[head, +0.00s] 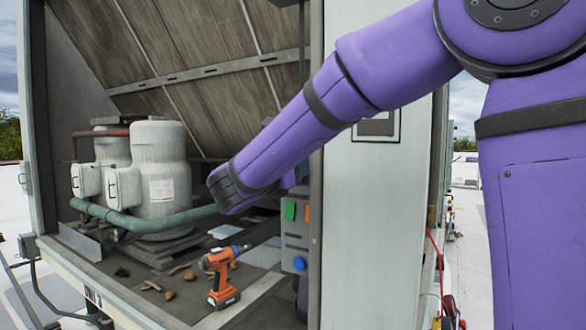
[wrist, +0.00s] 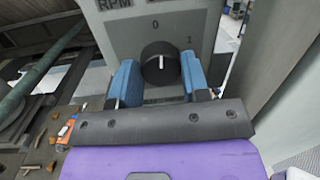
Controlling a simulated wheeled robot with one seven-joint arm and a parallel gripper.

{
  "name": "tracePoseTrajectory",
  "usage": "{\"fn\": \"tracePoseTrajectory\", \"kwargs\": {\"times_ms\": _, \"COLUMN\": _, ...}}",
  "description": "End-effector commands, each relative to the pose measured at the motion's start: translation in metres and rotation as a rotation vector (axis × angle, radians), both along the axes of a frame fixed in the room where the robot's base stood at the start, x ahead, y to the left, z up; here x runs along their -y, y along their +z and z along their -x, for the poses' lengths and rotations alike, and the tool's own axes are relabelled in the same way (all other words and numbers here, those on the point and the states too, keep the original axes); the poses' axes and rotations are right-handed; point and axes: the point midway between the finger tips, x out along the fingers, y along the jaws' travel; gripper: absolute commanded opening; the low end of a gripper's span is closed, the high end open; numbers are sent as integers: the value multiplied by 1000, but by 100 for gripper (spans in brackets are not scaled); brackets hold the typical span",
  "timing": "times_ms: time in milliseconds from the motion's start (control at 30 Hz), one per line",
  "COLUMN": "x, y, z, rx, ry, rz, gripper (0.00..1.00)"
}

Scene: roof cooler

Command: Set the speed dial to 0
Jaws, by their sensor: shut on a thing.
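The speed dial (wrist: 158,72) is a round black knob with a white pointer line on a grey panel (wrist: 208,22) in the wrist view. The line points up, roughly toward the 0 printed above it. A 1 is printed to the upper right. The letters RPM are partly cut off at the top edge. My gripper (wrist: 159,62) has its two blue fingers on the left and right of the dial and is shut on it. In the head view the dial and my fingers are hidden behind my purple arm.
A grey control box (head: 295,228) with green and orange buttons and a blue knob (head: 299,263) is below my arm. An orange power tool (head: 220,275) and small debris lie on the cabinet floor. White tanks (head: 158,175) and a green pipe (head: 150,220) stand left. A pale cabinet wall (head: 365,220) is to the right.

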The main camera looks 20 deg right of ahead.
Motion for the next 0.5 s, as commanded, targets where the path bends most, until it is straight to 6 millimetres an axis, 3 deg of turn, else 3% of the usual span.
{"fn": "tracePoseTrajectory", "kwargs": {"times_ms": 500, "x": 0, "y": -1, "z": 0, "rx": -79, "ry": 1, "rz": 55, "gripper": 19}}
